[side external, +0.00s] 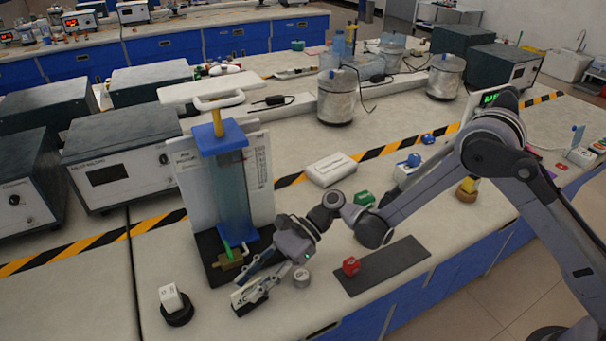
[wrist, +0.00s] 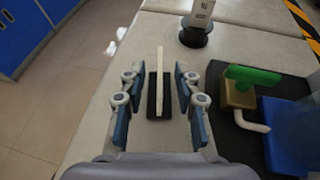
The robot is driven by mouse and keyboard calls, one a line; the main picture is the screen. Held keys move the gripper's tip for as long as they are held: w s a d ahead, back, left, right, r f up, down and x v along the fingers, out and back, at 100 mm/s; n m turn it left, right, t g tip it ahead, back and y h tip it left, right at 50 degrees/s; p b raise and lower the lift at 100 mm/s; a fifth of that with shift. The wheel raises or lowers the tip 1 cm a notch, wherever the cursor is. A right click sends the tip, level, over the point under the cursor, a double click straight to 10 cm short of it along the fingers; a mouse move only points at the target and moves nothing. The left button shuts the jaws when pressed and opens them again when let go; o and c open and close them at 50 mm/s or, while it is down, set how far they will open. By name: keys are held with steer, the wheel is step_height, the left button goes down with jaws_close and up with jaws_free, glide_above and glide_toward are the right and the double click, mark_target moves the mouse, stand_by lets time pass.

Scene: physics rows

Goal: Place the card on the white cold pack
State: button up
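A thin pale card (side external: 244,295) with dark print stands upright on a small dark base near the front edge of the bench. In the wrist view the card (wrist: 160,82) is edge-on above its black base (wrist: 152,98). My gripper (side external: 257,277) is low over the card. In the wrist view my gripper (wrist: 157,88) has its fingers apart, one on each side of the card, with gaps visible. A flat white block (side external: 332,169), which looks like the cold pack, lies on the bench behind my wrist, by the striped tape. It is not in the wrist view.
A glass column apparatus (side external: 232,190) with a blue top stands close behind my gripper. A white block on a round black base (side external: 176,303) stands to the left.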

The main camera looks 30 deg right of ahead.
steer(key=x, duration=0.2)
steer(key=shift+a+f, duration=0.1)
steer(key=shift+a, duration=0.2)
jaws_close()
